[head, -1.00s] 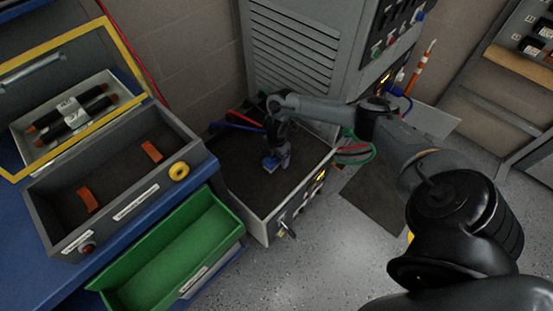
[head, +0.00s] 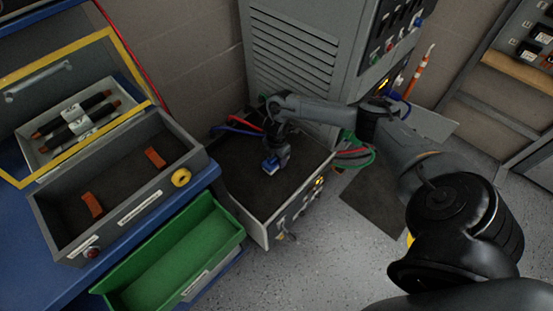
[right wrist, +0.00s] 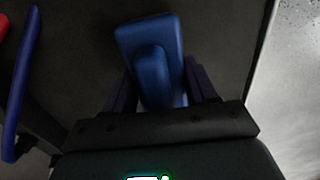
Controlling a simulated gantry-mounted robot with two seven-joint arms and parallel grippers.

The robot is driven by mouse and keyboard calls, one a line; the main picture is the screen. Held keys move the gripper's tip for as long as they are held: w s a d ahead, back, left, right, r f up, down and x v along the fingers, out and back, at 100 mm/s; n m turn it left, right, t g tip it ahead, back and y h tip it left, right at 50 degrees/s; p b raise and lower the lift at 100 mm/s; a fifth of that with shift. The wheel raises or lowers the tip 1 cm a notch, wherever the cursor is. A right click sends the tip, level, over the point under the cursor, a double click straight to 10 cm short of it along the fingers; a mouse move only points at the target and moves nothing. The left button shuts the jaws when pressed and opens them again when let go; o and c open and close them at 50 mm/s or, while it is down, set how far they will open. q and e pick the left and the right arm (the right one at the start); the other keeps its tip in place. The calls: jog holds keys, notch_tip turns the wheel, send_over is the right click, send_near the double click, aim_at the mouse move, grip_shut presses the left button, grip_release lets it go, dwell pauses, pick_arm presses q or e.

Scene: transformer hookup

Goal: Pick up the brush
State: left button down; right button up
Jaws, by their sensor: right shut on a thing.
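The brush (head: 270,166) is a small blue piece at the tip of my right gripper (head: 274,160), low in the open grey box at the foot of the cabinet. In the right wrist view the blue brush (right wrist: 150,45) stands between the two dark fingers of my right gripper (right wrist: 160,90), which is shut on it. The underside of the brush is hidden, so I cannot tell whether it touches the box floor. My left gripper is not in view.
The grey box (head: 262,232) has blue, red and green cables at its edges. The tall grey cabinet (head: 295,60) stands behind it. To the left are a grey tray with orange pieces (head: 92,205), a yellow ring (head: 181,177) and an empty green bin (head: 170,255).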

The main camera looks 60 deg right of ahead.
notch_tip(320, 180, up, 3)
jog(key=shift+f+p, duration=0.15)
jog(key=shift+p, duration=0.45)
jog(key=s+d+r+p, duration=0.3)
jog(key=d+r, duration=0.3)
jog(key=d, duration=0.5)
jog(key=shift+s+r, duration=0.25)
jog(key=shift+s, duration=0.25)
